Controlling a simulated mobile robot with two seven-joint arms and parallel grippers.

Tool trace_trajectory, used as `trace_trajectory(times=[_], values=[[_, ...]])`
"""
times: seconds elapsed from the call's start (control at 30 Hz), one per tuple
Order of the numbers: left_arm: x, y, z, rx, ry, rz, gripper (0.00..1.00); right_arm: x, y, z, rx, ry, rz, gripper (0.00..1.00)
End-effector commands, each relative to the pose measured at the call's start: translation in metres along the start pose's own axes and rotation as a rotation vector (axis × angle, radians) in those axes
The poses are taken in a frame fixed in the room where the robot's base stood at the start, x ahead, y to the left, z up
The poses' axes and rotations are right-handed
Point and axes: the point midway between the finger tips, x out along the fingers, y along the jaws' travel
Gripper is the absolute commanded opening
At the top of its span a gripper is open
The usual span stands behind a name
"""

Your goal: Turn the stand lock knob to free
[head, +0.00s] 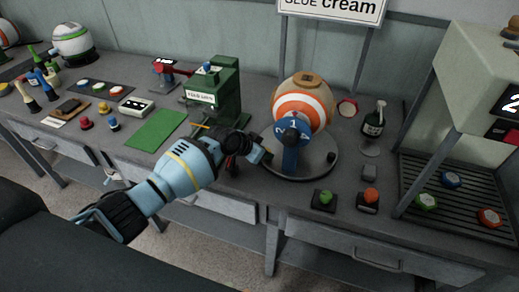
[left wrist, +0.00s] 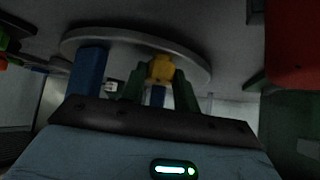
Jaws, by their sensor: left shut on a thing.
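The stand has a round grey base (head: 318,170) and a blue upright (head: 290,158), and it carries an orange-and-white striped ball (head: 303,100). A yellow knob (left wrist: 160,68) shows beside the grey disc (left wrist: 120,40) in the left wrist view. My left gripper (head: 266,155) reaches the left side of the stand. Its green fingers (left wrist: 158,90) are shut on the yellow knob. In the head view the knob is hidden by the gripper, so its setting cannot be read there. My right gripper is not in view.
A green press (head: 228,90) stands just behind my left forearm. A green button (head: 325,198) and an orange button (head: 371,196) sit at the bench's front edge. A dark bottle (head: 374,122) stands right of the stand, and a slatted tray (head: 458,181) lies farther right.

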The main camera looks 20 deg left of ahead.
Motion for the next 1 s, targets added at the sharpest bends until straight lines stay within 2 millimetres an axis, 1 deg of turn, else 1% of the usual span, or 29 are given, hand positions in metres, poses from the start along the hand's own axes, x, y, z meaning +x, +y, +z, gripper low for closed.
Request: trace_trajectory(times=[0.03, 0.1, 0.2, 0.57, 1.0], values=[[-0.007, 0.002, -0.01, -0.022, 0.012, -0.029, 0.07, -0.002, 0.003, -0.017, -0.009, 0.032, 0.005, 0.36], [-0.005, 0.002, -0.009, -0.061, 0.01, -0.065, 0.07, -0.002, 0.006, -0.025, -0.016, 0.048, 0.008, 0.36], [-0.004, 0.003, -0.007, -0.109, 0.009, -0.111, 0.07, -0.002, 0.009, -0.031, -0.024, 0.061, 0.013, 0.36], [0.0, 0.004, -0.003, -0.21, 0.004, -0.207, 0.07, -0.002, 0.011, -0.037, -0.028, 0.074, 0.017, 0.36], [0.0, 0.004, -0.002, -0.225, 0.003, -0.222, 0.07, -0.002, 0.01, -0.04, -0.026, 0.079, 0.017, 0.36]])
